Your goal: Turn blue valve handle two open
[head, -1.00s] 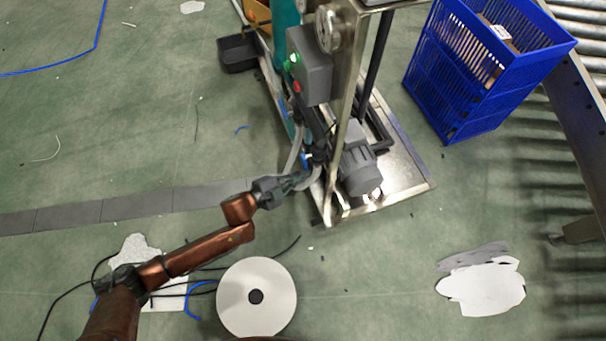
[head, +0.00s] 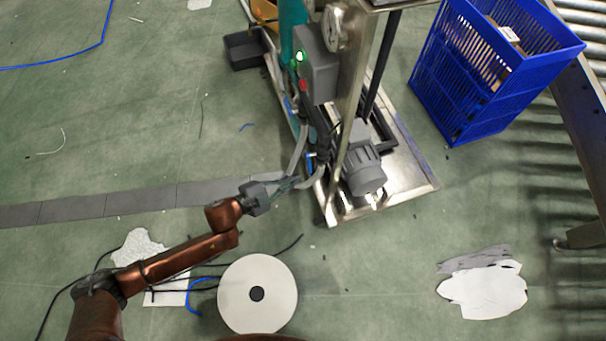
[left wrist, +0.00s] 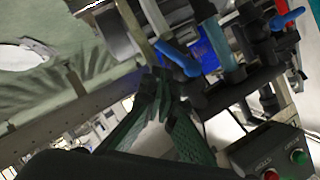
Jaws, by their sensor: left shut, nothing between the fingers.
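Two blue valve handles show in the left wrist view: one blue handle (left wrist: 178,60) close to my fingertips, and another blue handle (left wrist: 287,18) farther right on the dark piping. I cannot tell by any mark which is number two. In the head view, a small blue handle (head: 309,160) shows low on the skid's pipes, and blue also shows higher up (head: 289,105). My left gripper (head: 292,183) is shut and empty beside the grey hoses at the skid's left edge. In the left wrist view its fingertips (left wrist: 160,82) lie just below the nearer handle, apparently apart from it. My right gripper is out of view.
The metal-framed skid carries a grey motor (head: 363,172) and a control box (head: 317,68) with a lit green button. A blue crate (head: 455,85) stands to the right. A white disc (head: 230,290) and loose cables lie on the floor. Floor left of the skid is mostly clear.

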